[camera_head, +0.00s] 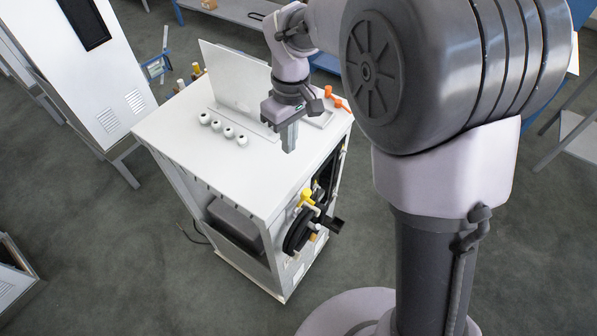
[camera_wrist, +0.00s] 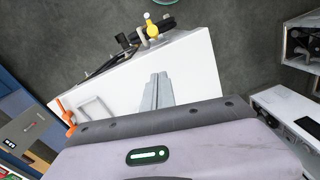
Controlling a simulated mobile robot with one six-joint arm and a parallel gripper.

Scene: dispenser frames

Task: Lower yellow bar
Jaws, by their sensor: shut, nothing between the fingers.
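The yellow bar (camera_head: 306,196) is a small yellow piece on the side of the white dispenser cabinet, just above a black round part (camera_head: 297,232). It also shows in the wrist view, near the top, as a yellow piece (camera_wrist: 152,30) with a white tip. My gripper (camera_head: 289,149) points down above the white cabinet top, back from the edge on the yellow bar's side. Its fingers are together and empty, and they show side by side in the wrist view (camera_wrist: 158,80). The gripper is apart from the yellow bar.
The white cabinet top (camera_head: 190,150) carries several white round pieces (camera_head: 223,131), an upright clear panel (camera_head: 236,78) and an orange-handled part (camera_head: 337,99). A black box-like part (camera_head: 333,223) juts out beside the yellow bar. The grey floor (camera_head: 120,250) in front is clear.

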